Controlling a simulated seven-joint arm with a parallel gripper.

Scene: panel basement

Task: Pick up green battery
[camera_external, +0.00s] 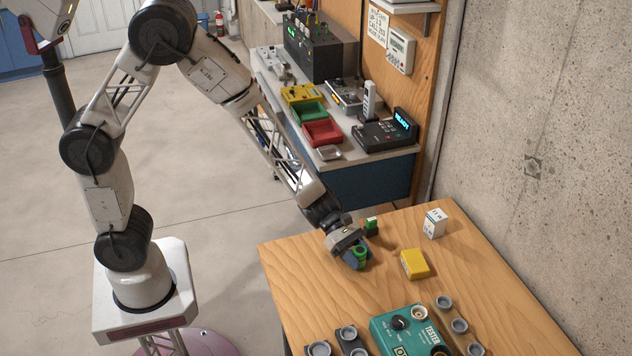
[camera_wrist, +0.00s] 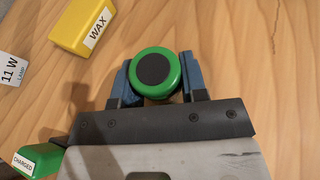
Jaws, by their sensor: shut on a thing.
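The green battery is a round green body with a dark disc on top; in the wrist view the battery (camera_wrist: 155,72) sits upright-looking between the two blue fingers of my gripper (camera_wrist: 157,85). In the external view the battery (camera_external: 359,254) shows at the tip of my gripper (camera_external: 353,256), near the left part of the wooden table (camera_external: 292,262). My gripper is shut on it. I cannot tell whether the battery touches the tabletop or is slightly above it. A finger hides part of it in the external view.
A green box labelled CHARGED (camera_wrist: 38,160) stands close by. A yellow WAX block (camera_external: 414,264) and a white lamp box (camera_external: 435,223) stand to the right. A teal tester (camera_external: 408,329) and grey cup-like holders (camera_external: 348,332) occupy the front. Bare wood lies between.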

